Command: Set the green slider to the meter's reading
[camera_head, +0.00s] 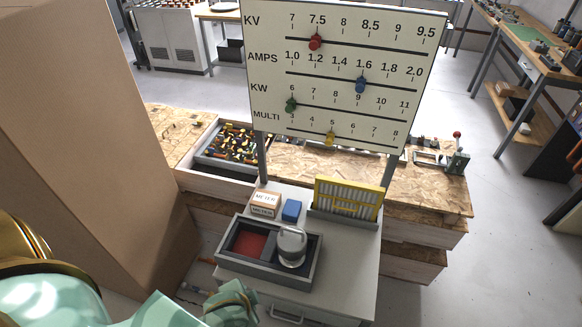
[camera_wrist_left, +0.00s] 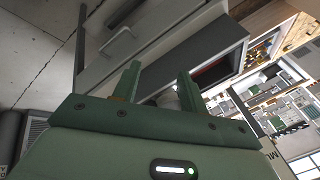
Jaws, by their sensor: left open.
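A white board (camera_head: 345,35) on posts carries several slider scales. The green slider (camera_head: 291,105) sits at the left end of the KW row, by the 6. A silver round-topped object (camera_head: 291,246), possibly the meter, stands in the right compartment of a dark tray (camera_head: 232,266); no reading is legible. A small box labelled METER (camera_head: 263,211) stands behind the tray. My left gripper (camera_wrist_left: 158,82) is open with nothing between its fingers, beside the cabinet front in the left wrist view. Its arm is at bottom left in the head view, low and far from the green slider. My right gripper is not in view.
Red (camera_head: 315,41), blue (camera_head: 360,85) and yellow (camera_head: 330,138) sliders sit on the other rows. A blue block (camera_head: 291,210) and a yellow-framed rack (camera_head: 349,198) stand on the grey cabinet (camera_head: 352,268). A large brown panel (camera_head: 85,150) blocks the left side.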

